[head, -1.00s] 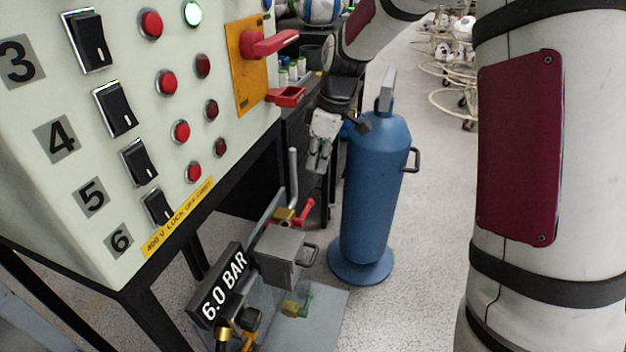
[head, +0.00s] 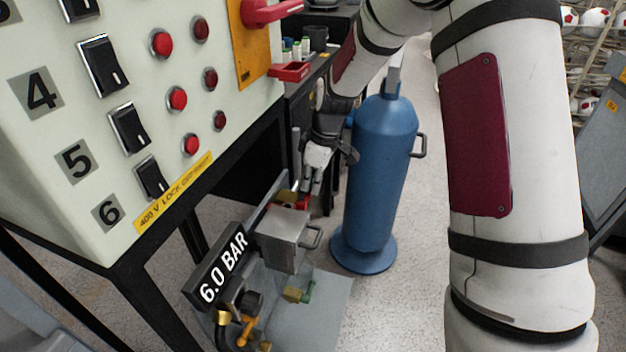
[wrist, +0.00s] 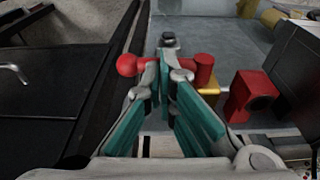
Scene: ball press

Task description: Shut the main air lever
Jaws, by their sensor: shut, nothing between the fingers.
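A red lever (head: 303,203) with a round knob sits on a brass valve (head: 286,197) behind the grey box on the pipe stand. In the wrist view the red knob (wrist: 127,65) shows left of my fingers, and the lever's red hub (wrist: 204,68) shows right of them, above the brass body (wrist: 209,89). My gripper (head: 306,186) is low beside the valve. In the wrist view its fingertips (wrist: 166,76) are together and empty, in front of the lever's middle, which they hide. I cannot tell whether they touch it.
A grey box (head: 283,238) and a "6.0 BAR" display (head: 222,267) stand close by. Lower valves have an orange handle (head: 247,328) and a green handle (head: 309,291). A blue cylinder (head: 378,185) stands right of my gripper. The switch panel (head: 120,130) overhangs at left.

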